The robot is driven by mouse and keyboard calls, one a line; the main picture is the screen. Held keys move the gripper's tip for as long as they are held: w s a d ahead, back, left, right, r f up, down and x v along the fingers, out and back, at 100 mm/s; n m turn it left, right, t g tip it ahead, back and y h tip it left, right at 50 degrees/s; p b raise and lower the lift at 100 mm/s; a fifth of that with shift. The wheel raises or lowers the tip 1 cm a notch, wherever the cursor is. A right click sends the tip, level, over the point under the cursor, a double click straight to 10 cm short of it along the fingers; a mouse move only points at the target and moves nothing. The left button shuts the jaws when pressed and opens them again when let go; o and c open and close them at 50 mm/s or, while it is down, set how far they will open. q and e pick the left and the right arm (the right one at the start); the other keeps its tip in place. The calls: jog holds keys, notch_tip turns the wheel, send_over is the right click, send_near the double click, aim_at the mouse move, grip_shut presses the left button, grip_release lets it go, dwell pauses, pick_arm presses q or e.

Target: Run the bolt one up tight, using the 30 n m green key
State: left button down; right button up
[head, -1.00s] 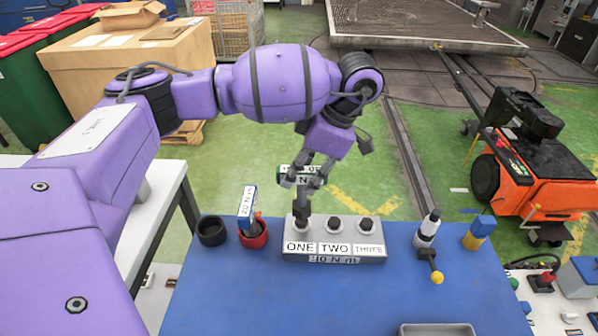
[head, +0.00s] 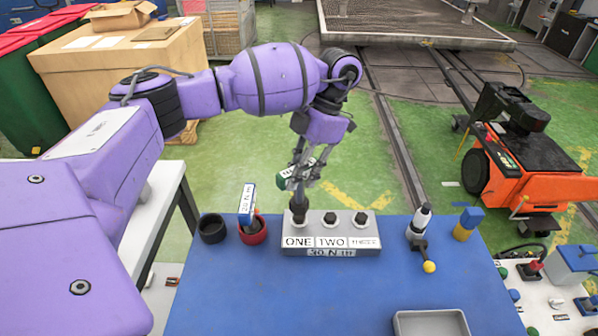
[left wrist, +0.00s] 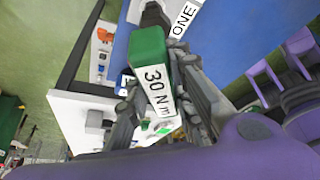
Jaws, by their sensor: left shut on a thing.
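The green key (head: 287,182) has a white label that reads 30 N m in the left wrist view (left wrist: 150,75). My left gripper (head: 302,176) is shut on it, above the grey bolt block (head: 330,243). The key's dark shaft reaches down to the place marked ONE, at the block's left. Bolt one is hidden under the shaft's end, so I cannot tell how well it is seated. Bolt two (head: 330,218) and bolt three (head: 360,218) show as dark heads. The block's front plate reads 30 N m. My right gripper is not in view.
A blue key (head: 246,200) labelled 20 N m stands in a red cup (head: 253,234), left of the block. A black cup (head: 212,229) is beside it. A white-and-grey tool (head: 420,225) with a yellow ball and a grey tray (head: 432,323) are at right. The front blue tabletop is clear.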

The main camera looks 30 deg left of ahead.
aim_at(299, 186)
pick_arm(q)
jog(key=shift+f+b, duration=0.45)
jog(key=shift+f, duration=1.65)
dwell(1.0)
dwell(0.3)
jog(key=shift+m+y, duration=0.3)
jog(key=shift+m, duration=0.4)
jog(key=shift+m+t, duration=0.3)
jog(key=shift+m, duration=0.4)
jog(key=shift+m+y, duration=0.4)
jog(key=shift+m, duration=0.3)
jog(key=shift+t, duration=0.3)
